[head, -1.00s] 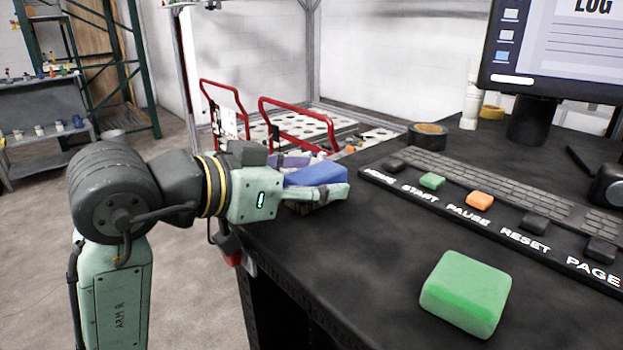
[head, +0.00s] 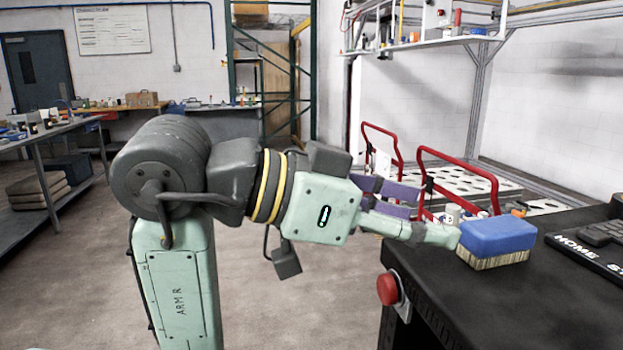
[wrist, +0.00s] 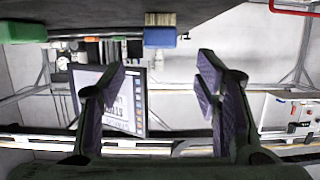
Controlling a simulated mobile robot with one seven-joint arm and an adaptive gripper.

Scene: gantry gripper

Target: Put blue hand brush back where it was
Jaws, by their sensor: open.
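The blue hand brush (head: 497,238) rests bristles down on the black desk (head: 470,298), close to its left edge. My gripper (head: 425,215) is just to the left of the brush in the head view, with its purple-padded fingers pointing toward it. In the wrist view, my gripper (wrist: 158,85) is open with nothing between its fingers. The brush (wrist: 160,37) shows beyond the fingertips at the top of that upside-down view, on the desk and apart from them.
A red button (head: 387,288) sits on the desk's left side. Red-handled carts (head: 455,165) stand behind the desk. A green block (wrist: 22,31) and a monitor (wrist: 120,100) show in the wrist view. Open floor (head: 300,315) lies left of the desk.

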